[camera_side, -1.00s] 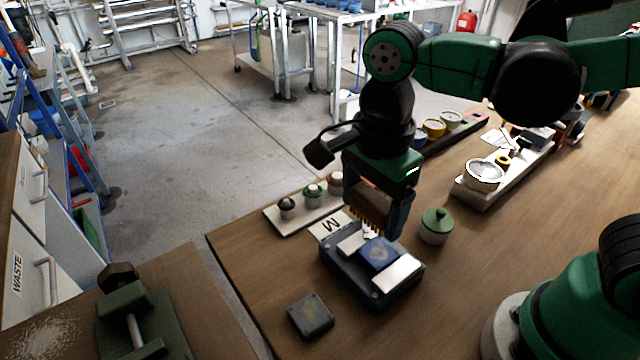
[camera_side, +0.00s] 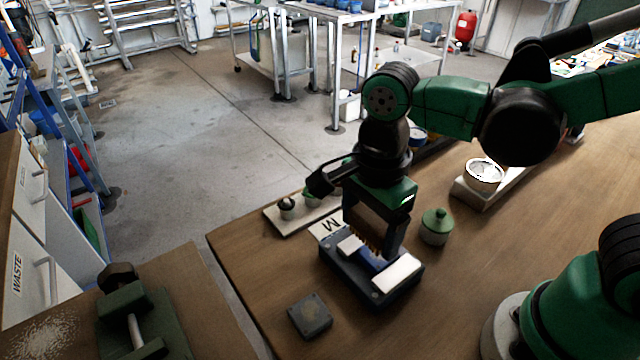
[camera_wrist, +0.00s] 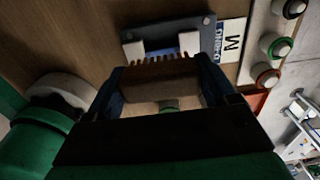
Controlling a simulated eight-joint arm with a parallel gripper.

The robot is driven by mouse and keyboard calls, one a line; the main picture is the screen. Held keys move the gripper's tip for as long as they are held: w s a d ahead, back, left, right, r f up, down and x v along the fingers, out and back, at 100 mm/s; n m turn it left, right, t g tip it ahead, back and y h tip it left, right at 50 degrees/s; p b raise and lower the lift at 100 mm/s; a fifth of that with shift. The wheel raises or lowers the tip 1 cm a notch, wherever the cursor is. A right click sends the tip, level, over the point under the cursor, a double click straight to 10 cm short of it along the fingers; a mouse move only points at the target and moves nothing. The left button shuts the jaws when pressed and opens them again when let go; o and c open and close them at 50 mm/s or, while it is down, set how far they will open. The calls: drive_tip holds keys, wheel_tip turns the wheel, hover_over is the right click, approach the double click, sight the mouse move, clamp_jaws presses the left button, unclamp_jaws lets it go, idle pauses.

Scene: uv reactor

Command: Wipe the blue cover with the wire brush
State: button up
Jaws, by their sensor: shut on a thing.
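My gripper (camera_side: 374,232) is shut on the wire brush, a wooden block with a row of brown bristles (camera_side: 366,233). In the wrist view the brush (camera_wrist: 162,80) spans between the two fingers, bristles toward the tray. The blue cover (camera_side: 372,262) lies between two pale blocks on a dark grey tray (camera_side: 345,278). The brush is over the cover and hides much of it. In the side view the bristle tips look close to or on the cover; I cannot tell whether they touch. In the wrist view only a thin strip of the cover shows.
A green lidded jar (camera_side: 436,227) stands right of the tray. A small grey square block (camera_side: 310,316) lies in front. A card marked M (camera_side: 327,226) and a board with several knobs (camera_side: 290,212) are behind. A gauge board (camera_side: 490,195) is at the right.

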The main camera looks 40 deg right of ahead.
sight(370, 217)
drive_tip(key=shift+f, duration=1.95)
drive_tip(key=shift+d+f, duration=0.5)
drive_tip(key=shift+f, duration=0.15)
drive_tip(key=shift+c, duration=0.7)
drive_tip(key=d, duration=0.2)
drive_tip(key=d+r, duration=0.1)
drive_tip(key=d, duration=0.1)
drive_tip(key=shift+s, duration=0.1)
drive_tip(key=shift+d+f, duration=0.25)
drive_tip(key=shift+d, duration=0.1)
drive_tip(key=shift+a+f, duration=0.1)
drive_tip(key=shift+a, duration=2.2)
drive_tip(key=shift+a+f, duration=0.15)
drive_tip(key=shift+a, duration=0.2)
drive_tip(key=shift+c, duration=0.6)
drive_tip(key=shift+w+a, duration=0.25)
drive_tip(key=shift+a, duration=0.05)
drive_tip(key=shift+d, duration=0.85)
drive_tip(key=shift+d+r, duration=0.25)
drive_tip(key=shift+d, duration=0.7)
drive_tip(key=shift+d+r, duration=0.2)
drive_tip(key=shift+d, duration=0.75)
drive_tip(key=shift+f, duration=0.2)
drive_tip(key=shift+a+r, duration=0.15)
drive_tip(key=shift+a, duration=2.2)
drive_tip(key=shift+a+f, duration=0.35)
drive_tip(key=shift+a, duration=0.05)
drive_tip(key=shift+d+r, duration=0.1)
drive_tip(key=shift+r, duration=3.95)
